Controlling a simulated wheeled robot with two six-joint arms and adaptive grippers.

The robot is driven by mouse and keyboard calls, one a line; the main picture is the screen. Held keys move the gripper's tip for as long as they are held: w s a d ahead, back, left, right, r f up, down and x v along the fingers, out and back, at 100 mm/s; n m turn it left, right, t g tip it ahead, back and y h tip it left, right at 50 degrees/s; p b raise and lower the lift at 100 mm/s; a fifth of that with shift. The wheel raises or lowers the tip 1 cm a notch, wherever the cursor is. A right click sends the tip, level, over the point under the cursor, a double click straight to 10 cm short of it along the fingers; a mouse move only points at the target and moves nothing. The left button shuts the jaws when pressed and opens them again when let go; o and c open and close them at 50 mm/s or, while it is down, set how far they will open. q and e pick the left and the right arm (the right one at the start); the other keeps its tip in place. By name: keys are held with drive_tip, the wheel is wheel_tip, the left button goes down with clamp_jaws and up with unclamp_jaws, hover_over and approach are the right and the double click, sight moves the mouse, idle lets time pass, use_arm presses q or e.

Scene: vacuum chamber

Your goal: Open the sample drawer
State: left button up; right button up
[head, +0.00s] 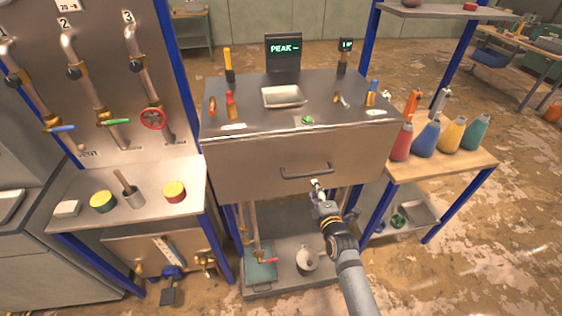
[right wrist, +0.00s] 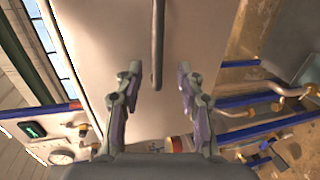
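The sample drawer (head: 250,172) is a wide metal front under the steel bench top, and it looks closed. Its dark bar handle (head: 307,171) runs sideways across the front. My right gripper (head: 317,184) is just below and in front of the handle in the head view. In the right wrist view, my right gripper (right wrist: 158,75) is open, its two fingers apart. The handle (right wrist: 157,45) reaches down between the fingertips there, with a gap on both sides. I cannot tell how deep the handle sits between them. My left gripper is not in view.
The bench top (head: 345,95) holds a shallow tray (head: 284,96), a green button (head: 308,120) and several tools. Several coloured bottles (head: 425,139) stand on the wooden shelf at right. A pipe panel (head: 100,75) stands at left. A pot (head: 307,260) sits on the lower shelf.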

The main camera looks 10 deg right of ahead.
sight(308, 174)
drive_tip(key=shift+p+x, duration=0.8)
drive_tip(key=shift+x, duration=4.1)
drive_tip(key=shift+d+r, duration=0.1)
clamp_jaws()
